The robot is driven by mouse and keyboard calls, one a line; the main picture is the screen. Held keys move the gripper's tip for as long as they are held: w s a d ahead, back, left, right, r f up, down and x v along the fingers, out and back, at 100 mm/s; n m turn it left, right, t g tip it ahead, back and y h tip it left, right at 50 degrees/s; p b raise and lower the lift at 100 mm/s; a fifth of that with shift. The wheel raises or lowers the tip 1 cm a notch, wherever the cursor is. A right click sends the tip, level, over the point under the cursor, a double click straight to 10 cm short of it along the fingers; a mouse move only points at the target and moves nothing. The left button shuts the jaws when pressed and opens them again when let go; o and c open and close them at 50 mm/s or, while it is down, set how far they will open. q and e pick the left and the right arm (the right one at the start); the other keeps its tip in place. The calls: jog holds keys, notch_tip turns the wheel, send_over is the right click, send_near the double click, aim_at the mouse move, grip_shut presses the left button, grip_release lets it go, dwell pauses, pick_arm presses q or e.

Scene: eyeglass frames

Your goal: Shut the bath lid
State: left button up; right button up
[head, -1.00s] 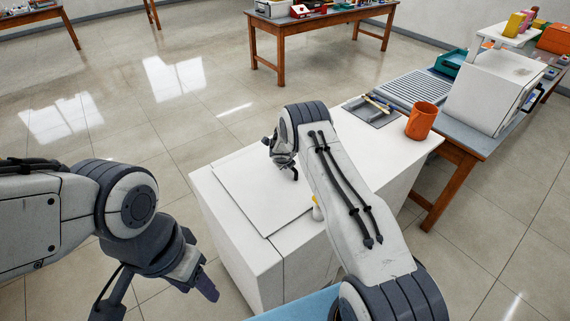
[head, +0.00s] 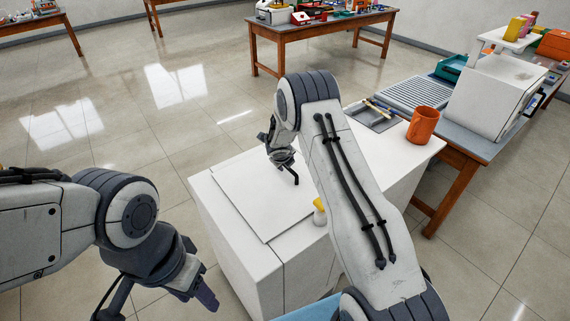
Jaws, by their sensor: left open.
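The bath lid (head: 250,199) is a flat white panel that appears to lie level on top of the white cabinet-like bath (head: 232,256). My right gripper (head: 287,168) is over the lid's far right part, fingers pointing down; its arm partly hides it, and I cannot tell whether it touches the lid or is open. My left gripper (head: 158,300) is open and empty at the lower left, apart from the bath and over the floor.
A small yellow-capped bottle (head: 319,212) stands beside the lid, next to my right arm. A workbench (head: 455,160) with a white box (head: 490,97) lies beyond.

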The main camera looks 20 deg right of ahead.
jog(key=shift+v, duration=1.6)
